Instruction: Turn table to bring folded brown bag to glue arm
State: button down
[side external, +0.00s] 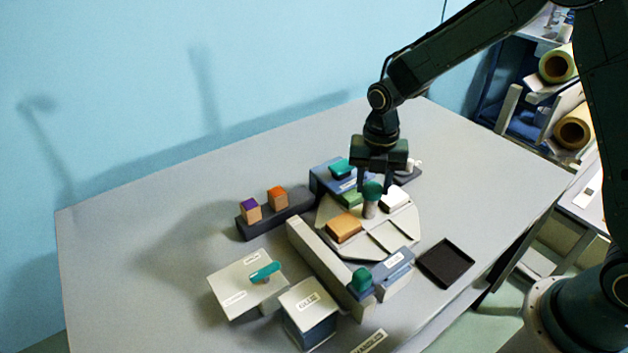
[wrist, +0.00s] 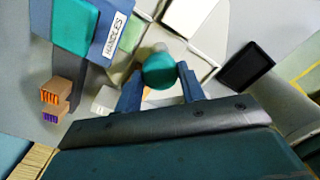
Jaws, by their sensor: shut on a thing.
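The turntable (side external: 375,241) is a pale, many-sided plate split into sections on the grey table. The folded brown bag (side external: 344,229) lies flat on its front-left section. A green piece (side external: 349,198) and a white block (side external: 395,198) sit on other sections. A post with a teal knob (side external: 373,192) stands at the turntable's middle. My gripper (side external: 373,184) points down and is shut on this knob, which shows between the fingers in the wrist view (wrist: 160,71). A long pale beam (side external: 318,252) with a green knob (side external: 361,280) lies beside the turntable; a box labelled GLUE (side external: 308,312) stands near it.
A dark holder (side external: 288,217) with purple- and orange-topped blocks stands left. A blue box labelled HANDLES (wrist: 106,42) stands behind the turntable. A black tray (side external: 446,263) lies right. A pale panel with a teal handle (side external: 265,271) is front left. The table's far left is clear.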

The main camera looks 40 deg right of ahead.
dwell(0.4)
jog(key=c, duration=0.9)
grip_release()
jog(key=shift+o, duration=0.2)
jog(key=shift+r, duration=0.2)
notch_tip(320, 180, up, 14)
jog(key=shift+f, duration=0.25)
